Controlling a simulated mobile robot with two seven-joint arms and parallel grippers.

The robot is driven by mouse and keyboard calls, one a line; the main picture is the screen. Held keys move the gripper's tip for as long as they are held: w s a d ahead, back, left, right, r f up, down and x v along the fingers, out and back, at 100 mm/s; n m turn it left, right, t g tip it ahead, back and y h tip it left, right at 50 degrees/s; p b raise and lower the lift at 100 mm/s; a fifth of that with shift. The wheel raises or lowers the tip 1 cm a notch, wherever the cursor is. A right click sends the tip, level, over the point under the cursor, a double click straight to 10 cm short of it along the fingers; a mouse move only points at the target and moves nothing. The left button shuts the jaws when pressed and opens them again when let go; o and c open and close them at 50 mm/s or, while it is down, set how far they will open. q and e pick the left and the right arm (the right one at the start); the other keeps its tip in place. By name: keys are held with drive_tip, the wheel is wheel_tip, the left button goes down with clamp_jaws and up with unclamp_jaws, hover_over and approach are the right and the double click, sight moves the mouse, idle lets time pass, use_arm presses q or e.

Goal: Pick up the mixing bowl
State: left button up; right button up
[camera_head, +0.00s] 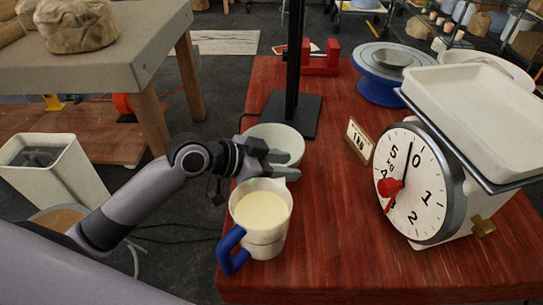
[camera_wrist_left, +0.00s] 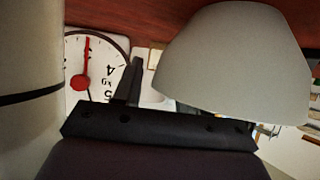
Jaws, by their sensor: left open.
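The mixing bowl (camera_head: 284,139) is pale and round. It stands upright on the red wooden table, at the left edge behind the measuring jug. My left gripper (camera_head: 287,165) is open at the bowl's near side, its fingers covering part of the bowl in the head view. The bowl (camera_wrist_left: 235,65) looms large and upside down in the left wrist view, close to one dark finger that shows there. I cannot tell whether a finger touches the rim. Nothing is seen held. My right gripper is not in view.
A measuring jug (camera_head: 262,213) with creamy liquid and a blue handle stands just in front of the gripper. A black post on a base (camera_head: 293,110) rises behind the bowl. A dial scale (camera_head: 420,185) and a small number sign (camera_head: 359,140) stand right. The front right tabletop is clear.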

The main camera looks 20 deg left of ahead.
use_arm(q)
clamp_jaws()
drive_tip(key=shift+r, duration=0.1)
